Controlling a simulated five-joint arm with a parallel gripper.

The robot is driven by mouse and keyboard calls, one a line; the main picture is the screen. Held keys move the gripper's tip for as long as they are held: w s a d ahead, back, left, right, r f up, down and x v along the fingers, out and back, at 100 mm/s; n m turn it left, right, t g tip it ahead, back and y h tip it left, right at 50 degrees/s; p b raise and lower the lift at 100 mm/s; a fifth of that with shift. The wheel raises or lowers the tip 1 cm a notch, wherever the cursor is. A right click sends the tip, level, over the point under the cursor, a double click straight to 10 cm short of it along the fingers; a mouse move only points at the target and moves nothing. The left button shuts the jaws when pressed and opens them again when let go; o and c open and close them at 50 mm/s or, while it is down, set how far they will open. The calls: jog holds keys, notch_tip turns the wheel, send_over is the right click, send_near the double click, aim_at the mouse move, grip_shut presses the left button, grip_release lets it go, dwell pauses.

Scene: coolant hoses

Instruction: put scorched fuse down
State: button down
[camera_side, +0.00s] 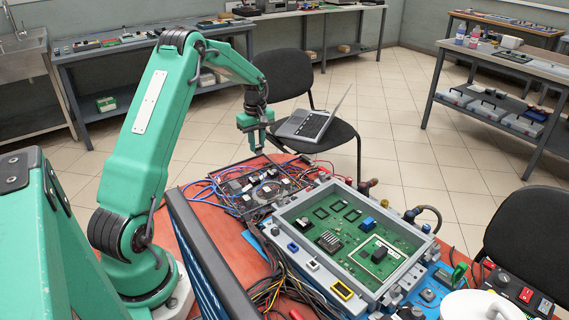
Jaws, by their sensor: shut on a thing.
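My gripper (255,146) hangs from the green arm, pointing down, above the far end of the red-orange bench. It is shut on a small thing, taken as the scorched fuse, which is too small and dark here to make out. Below it lies a dark board (262,189) with white and dark parts and blue and red wires on it. To the right and nearer stands a grey open case (283,229) with a green circuit board (343,225) inside, carrying dark chips, a finned heat sink and a blue part.
Bundled cables (268,290) crowd the bench's near middle. Hoses (430,212) curve at the case's far right side. A white lidded pot (480,306) stands at near right. A black chair (318,131) with an open laptop (306,124) stands beyond the bench.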

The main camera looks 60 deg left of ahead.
aim_at(257, 152)
jog(key=shift+f, duration=2)
jog(key=shift+f, duration=0.1)
jog(key=c, duration=1.3)
grip_release()
notch_tip(257, 152, up, 12)
jog(key=shift+r, duration=0.15)
